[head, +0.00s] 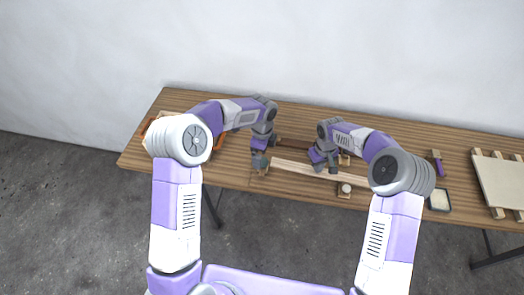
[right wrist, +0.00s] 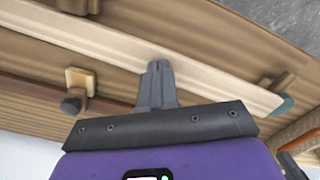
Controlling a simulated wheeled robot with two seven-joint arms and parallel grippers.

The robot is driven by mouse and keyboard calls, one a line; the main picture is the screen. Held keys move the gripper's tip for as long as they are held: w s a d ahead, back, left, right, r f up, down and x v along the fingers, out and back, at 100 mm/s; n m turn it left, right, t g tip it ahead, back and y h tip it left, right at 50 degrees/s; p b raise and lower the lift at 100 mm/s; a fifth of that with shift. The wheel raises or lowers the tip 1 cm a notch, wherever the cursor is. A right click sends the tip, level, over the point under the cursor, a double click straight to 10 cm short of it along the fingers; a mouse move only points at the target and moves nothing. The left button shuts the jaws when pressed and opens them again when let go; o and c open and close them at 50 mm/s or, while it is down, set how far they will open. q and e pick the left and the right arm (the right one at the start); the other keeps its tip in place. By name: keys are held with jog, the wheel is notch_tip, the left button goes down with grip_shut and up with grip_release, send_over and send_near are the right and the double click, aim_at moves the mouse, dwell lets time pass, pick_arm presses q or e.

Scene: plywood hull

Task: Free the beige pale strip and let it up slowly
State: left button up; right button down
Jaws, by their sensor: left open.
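The beige pale strip (head: 300,171) lies lengthwise near the table's front edge, and it crosses the right wrist view (right wrist: 215,85) diagonally. My left gripper (head: 260,164) is open at the strip's left end, close to a small wooden block (head: 264,171). My right gripper (head: 321,166) is over the strip's middle. In the right wrist view its fingers (right wrist: 157,68) look together, with their tips against the strip's face. Whether they press on it is hard to tell. A teal-grey piece (right wrist: 284,105) covers the strip's end there.
A wooden block with a round knob (head: 345,188) stands in front of the strip, another block (head: 344,160) behind it. A dark brown strip (head: 296,144) lies further back. To the right are a brush (head: 436,158), a dark-rimmed tray (head: 439,208) and a pale panel on battens (head: 502,182).

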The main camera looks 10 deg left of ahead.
pick_arm(q)
jog(key=shift+r+p, duration=0.65)
jog(key=shift+r, duration=0.05)
pick_arm(e)
jog(key=shift+r, duration=1.3)
pick_arm(q)
notch_tip(320, 180, up, 3)
jog(key=p, duration=0.3)
pick_arm(e)
notch_tip(320, 180, up, 5)
jog(key=shift+f, duration=0.1)
pick_arm(q)
jog(key=shift+f, duration=0.1)
